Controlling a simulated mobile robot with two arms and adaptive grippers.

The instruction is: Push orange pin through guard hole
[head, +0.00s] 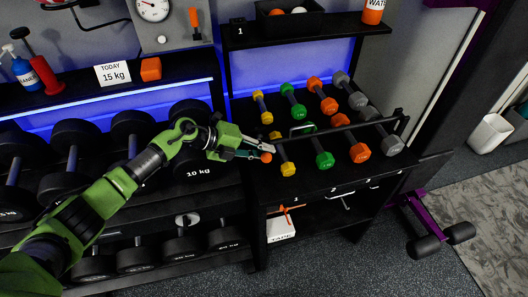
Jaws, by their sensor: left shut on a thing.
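My left gripper (265,152) reaches in from the left and is shut on the small orange pin (266,157). Only the pin's orange end shows between the fingertips. The gripper is at the left front of the small dumbbell rack, just left of the front yellow dumbbell. A black guard bar (350,127) crosses the rack above the coloured dumbbells. The guard hole cannot be made out at this size. I cannot tell whether the pin touches the guard. My right gripper is not in view.
Coloured dumbbells, including a green one (323,159) and an orange one (359,152), stand close to the right of the gripper. Large black dumbbells (77,132) fill the left rack beneath my arm. A purple-framed bench (415,215) stands at the right.

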